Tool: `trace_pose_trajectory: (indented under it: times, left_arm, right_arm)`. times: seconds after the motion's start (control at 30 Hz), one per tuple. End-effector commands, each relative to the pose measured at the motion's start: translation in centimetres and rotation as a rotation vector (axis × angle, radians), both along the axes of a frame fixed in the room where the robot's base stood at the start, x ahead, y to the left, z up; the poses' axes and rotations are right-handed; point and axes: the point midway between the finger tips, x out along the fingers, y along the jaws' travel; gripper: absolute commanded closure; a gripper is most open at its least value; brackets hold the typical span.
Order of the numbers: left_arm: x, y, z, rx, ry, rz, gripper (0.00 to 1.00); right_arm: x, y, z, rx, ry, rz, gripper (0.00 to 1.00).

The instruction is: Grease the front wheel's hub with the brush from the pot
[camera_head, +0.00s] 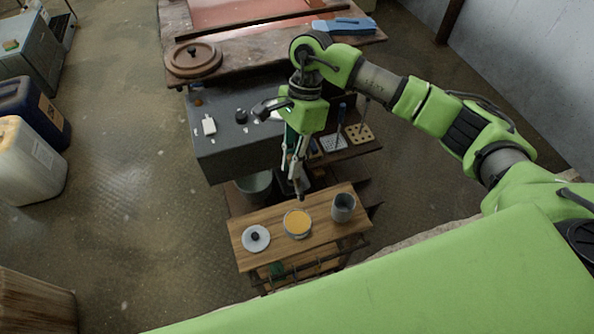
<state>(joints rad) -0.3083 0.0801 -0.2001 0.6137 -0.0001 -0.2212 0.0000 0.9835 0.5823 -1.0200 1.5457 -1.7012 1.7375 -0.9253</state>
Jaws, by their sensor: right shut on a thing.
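My right gripper (293,170) reaches down from the upper middle and is shut on a slim brush (300,190). The dark tip of the brush points down, just above the pot (298,230) in this view; I cannot tell the exact gap. The open pot holds yellow-orange grease (297,221) and stands mid-shelf on a small wooden stand. Its likely lid (256,240), pale with a dark knob, lies left of it. A round brown disc (207,62) with a dark centre lies on the far bench and may be the wheel. My left gripper is out of view.
The wooden stand (240,226) also carries a grey metal cup (343,208) at right. Behind it is a dark grey block (215,165) with small white items on top. A bucket (254,184) sits below. Jugs (30,165) stand at far left. The floor between is clear.

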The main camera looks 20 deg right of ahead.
Motion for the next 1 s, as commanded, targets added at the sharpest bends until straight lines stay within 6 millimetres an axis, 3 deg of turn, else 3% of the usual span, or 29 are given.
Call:
trace_pose_trajectory:
  times: [0.2,0.4,0.63,1.0]
  left_arm:
    - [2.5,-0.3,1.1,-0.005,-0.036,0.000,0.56]
    - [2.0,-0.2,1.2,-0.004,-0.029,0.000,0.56]
    - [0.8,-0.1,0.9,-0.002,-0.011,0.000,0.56]
    - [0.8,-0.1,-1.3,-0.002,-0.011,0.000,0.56]
  right_arm:
    - [1.7,-1.0,-5.3,-0.018,0.095,-0.626,1.00]
    - [2.1,-2.3,-8.2,-0.008,0.132,-0.921,1.00]
    - [2.1,-2.6,-9.3,-0.002,0.141,-0.993,1.00]
    - [2.1,-2.6,-12.6,-0.003,0.142,-0.989,1.00]
